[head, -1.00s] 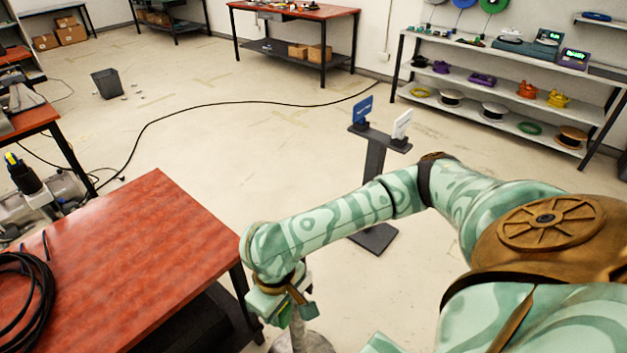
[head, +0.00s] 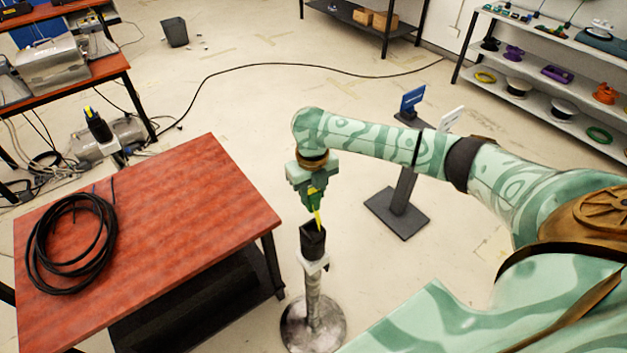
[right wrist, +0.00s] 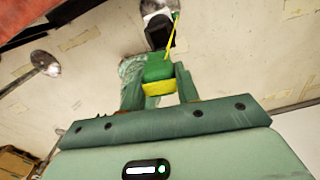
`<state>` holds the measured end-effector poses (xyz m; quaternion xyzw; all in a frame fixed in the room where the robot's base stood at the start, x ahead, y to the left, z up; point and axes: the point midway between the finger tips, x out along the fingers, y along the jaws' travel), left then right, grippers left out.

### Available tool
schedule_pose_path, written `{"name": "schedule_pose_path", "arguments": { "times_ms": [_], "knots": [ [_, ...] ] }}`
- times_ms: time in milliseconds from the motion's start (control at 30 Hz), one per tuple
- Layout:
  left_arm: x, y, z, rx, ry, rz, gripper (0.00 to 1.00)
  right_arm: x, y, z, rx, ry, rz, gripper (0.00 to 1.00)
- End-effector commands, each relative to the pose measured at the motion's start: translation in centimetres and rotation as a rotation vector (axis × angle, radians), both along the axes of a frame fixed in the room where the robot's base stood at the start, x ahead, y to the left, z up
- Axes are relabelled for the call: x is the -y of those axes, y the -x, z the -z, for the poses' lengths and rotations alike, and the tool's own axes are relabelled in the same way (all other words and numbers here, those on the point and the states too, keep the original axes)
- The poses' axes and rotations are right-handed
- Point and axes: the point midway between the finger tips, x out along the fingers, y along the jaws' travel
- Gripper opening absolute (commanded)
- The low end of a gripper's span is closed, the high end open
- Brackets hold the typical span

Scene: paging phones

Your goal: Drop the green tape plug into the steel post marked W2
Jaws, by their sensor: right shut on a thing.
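My right gripper (head: 314,192) is shut on the green tape plug (right wrist: 158,70), which has a yellow band and a yellow strip. In the head view the plug hangs from the gripper, with its yellow strip (head: 318,218) pointing down. A steel post (head: 313,295) with a black, open-looking top (head: 313,241) stands right below the plug on a round base. In the right wrist view the black top (right wrist: 158,32) is just beyond the plug. I cannot tell whether the strip touches it. A pale tag shows under the top, but no marking is readable. My left gripper is not in view.
A red table (head: 170,235) with a coiled black cable (head: 70,245) stands left of the post. Behind my right arm is a dark stand (head: 400,200) with blue and white signs. Another black-topped holder (head: 98,127) with yellow stands beyond the table. Open floor lies behind.

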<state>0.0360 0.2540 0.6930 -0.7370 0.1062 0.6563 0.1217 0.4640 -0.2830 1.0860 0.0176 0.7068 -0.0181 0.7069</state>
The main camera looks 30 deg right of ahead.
Motion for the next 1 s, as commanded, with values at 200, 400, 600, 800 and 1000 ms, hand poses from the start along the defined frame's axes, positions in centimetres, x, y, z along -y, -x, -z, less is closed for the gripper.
{"name": "schedule_pose_path", "arguments": {
  "times_ms": [200,400,600,800,1000],
  "knots": [
    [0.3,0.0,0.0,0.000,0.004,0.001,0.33,0.3,-0.3,0.0,0.000,-0.001,-0.130,0.08],
    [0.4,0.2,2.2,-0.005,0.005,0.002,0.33,0.3,-0.3,2.0,0.001,-0.001,-0.132,0.08],
    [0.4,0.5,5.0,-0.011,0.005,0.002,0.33,0.3,-0.3,4.4,0.000,0.000,-0.132,0.08],
    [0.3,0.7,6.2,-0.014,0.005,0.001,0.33,0.3,-0.3,5.5,0.001,0.000,-0.132,0.08],
    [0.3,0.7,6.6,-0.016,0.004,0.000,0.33,0.3,-0.3,6.6,0.001,0.000,-0.130,0.08]
  ]
}}
